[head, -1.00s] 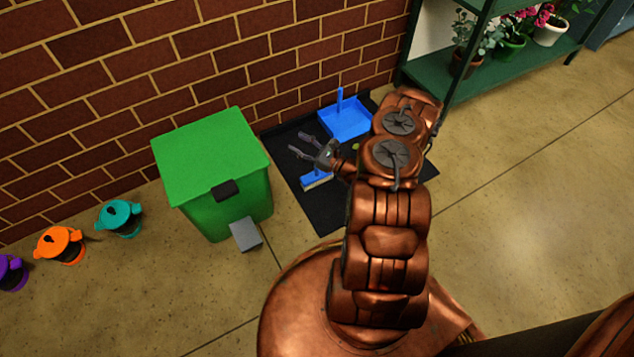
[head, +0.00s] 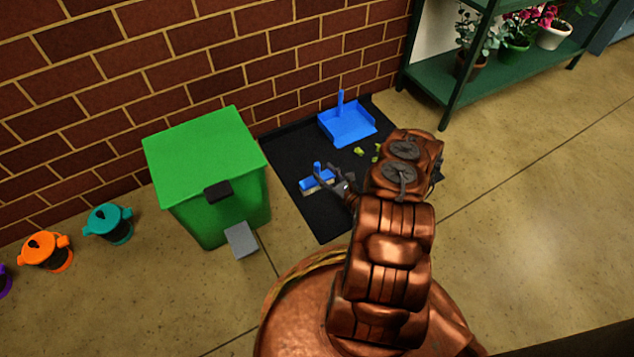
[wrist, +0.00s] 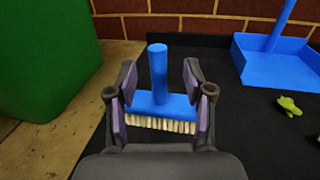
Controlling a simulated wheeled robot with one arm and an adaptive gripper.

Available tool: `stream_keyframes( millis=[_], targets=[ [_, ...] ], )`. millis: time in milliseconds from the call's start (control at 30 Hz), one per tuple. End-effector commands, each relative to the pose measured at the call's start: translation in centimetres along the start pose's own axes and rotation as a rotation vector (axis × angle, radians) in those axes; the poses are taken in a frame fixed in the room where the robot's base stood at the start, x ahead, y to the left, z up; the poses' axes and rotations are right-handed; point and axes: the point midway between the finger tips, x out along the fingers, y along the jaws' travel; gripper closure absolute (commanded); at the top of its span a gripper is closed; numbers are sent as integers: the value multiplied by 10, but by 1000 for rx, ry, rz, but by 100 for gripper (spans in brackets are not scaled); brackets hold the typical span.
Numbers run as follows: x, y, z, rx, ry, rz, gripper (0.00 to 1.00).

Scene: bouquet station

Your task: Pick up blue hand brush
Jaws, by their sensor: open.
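The blue hand brush (head: 317,179) sits on the black mat (head: 300,210), bristles down, with its handle pointing up. In the wrist view the brush (wrist: 158,80) shows its upright round handle, blue head and pale bristles. My gripper (head: 330,178) is low over the mat at the brush. In the wrist view my gripper (wrist: 158,85) is open, with one finger on each side of the handle and a gap on both sides. The fingers overlap the ends of the brush head in the picture; I cannot tell if they touch it.
A blue dustpan (head: 347,124) stands on the mat near the brick wall (head: 250,60), with green scraps (head: 359,151) in front of it. A green bin (head: 207,165) with a grey pedal stands left of the mat. A plant shelf (head: 440,85) is at right.

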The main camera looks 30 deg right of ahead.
Motion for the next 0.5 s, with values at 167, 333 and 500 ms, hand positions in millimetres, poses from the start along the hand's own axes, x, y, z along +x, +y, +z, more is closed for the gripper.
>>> stream_keyframes(
  millis=[167, 333, 500],
  targets=[
    [19, 3, -4, 1, -1, 4, 48],
    [36, 3, -2, 2, -1, 4, 48],
    [42, 3, -1, 2, 0, 2, 48]
  ],
)
